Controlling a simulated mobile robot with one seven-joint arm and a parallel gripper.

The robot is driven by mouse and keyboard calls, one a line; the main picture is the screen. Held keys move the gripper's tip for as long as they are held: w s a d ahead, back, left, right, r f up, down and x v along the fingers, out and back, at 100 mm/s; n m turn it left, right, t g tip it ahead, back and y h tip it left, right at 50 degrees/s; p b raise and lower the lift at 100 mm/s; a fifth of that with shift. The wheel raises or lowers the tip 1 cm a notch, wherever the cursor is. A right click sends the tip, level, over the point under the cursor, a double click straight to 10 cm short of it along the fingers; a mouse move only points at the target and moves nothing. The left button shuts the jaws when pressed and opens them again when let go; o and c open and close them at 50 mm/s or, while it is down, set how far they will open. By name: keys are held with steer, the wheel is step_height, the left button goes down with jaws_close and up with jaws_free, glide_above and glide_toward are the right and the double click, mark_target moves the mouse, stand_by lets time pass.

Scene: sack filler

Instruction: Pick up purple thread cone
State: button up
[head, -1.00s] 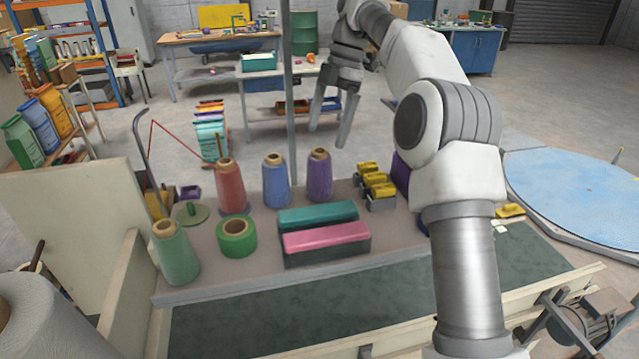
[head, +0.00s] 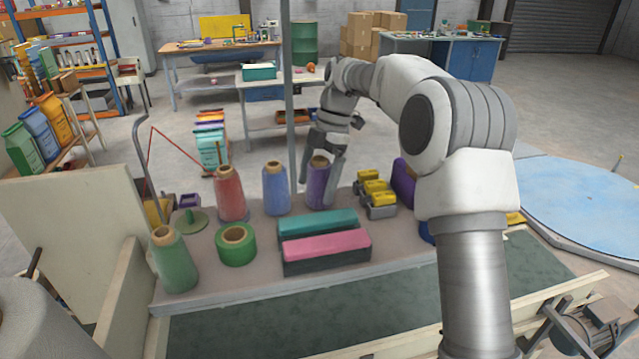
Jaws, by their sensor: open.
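The purple thread cone (head: 318,188) stands upright at the back of the grey work surface, right of a blue cone (head: 276,189) and a red cone (head: 230,195). My gripper (head: 318,190) is open and points down at the purple cone. One finger shows on the cone's left side and the other on its right, overlapping its right edge. Whether the fingers touch the cone cannot be told from this view.
A green cone (head: 173,260) and a green tape roll (head: 236,245) stand at the left. Teal (head: 318,224) and pink (head: 327,245) boxes lie in front of the cones. Yellow-topped parts (head: 376,195) are close right of my gripper. A grey post (head: 288,100) rises behind.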

steer(key=shift+f, duration=0.25)
steer(key=c, duration=1.5)
